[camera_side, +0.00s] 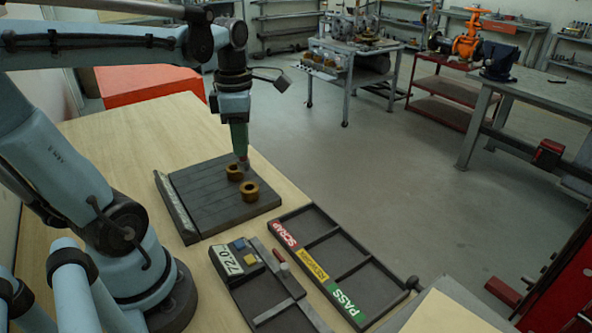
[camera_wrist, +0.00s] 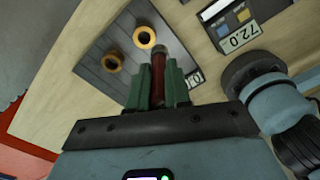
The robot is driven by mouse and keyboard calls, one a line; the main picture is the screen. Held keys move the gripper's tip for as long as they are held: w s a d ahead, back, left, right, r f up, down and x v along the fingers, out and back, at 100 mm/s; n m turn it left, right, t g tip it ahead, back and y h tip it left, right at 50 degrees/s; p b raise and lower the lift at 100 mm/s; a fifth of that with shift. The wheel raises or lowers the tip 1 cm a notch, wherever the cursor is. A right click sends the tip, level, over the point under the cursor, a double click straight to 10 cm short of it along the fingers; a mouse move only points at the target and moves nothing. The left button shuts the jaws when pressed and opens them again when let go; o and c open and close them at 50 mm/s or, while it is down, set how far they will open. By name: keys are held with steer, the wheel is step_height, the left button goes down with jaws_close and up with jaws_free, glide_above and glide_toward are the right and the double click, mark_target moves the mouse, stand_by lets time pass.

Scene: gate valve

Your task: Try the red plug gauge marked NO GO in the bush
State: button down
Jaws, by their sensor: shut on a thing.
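My gripper (camera_wrist: 158,88) is shut on the red plug gauge (camera_wrist: 158,72), which stands out between the green fingers with its grey end foremost. No marking on the gauge can be read. In the side view my gripper (camera_side: 240,152) points down over the dark grooved plate (camera_side: 212,205). Two brass bushes stand on this plate.
A dark tray (camera_side: 345,262) labelled SCRAP, REWORK and PASS lies at the table's right edge, its compartments empty. A second dark tray (camera_side: 262,312) carries a 72.0 sign (camera_side: 229,261) and small tools. Bare wood (camera_side: 120,130) lies left of the plate.

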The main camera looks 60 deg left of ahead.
mark_target(245, 160)
steer(key=shift+w+a+f, duration=0.3)
steer(key=shift+a+f, duration=0.1)
steer(key=shift+f, duration=0.7)
steer(key=shift+w+a+f, duration=0.3)
steer(key=shift+a+f, duration=0.15)
steer(key=shift+f, duration=0.65)
steer(key=shift+w+a+f, duration=0.3)
steer(key=shift+a+f, duration=0.1)
steer(key=shift+f, duration=0.7)
steer(key=shift+f, duration=0.25)
stand_by(2.0)
steer(key=shift+r, duration=0.3)
stand_by(0.6)
steer(key=shift+f, duration=0.2)
stand_by(1.4)
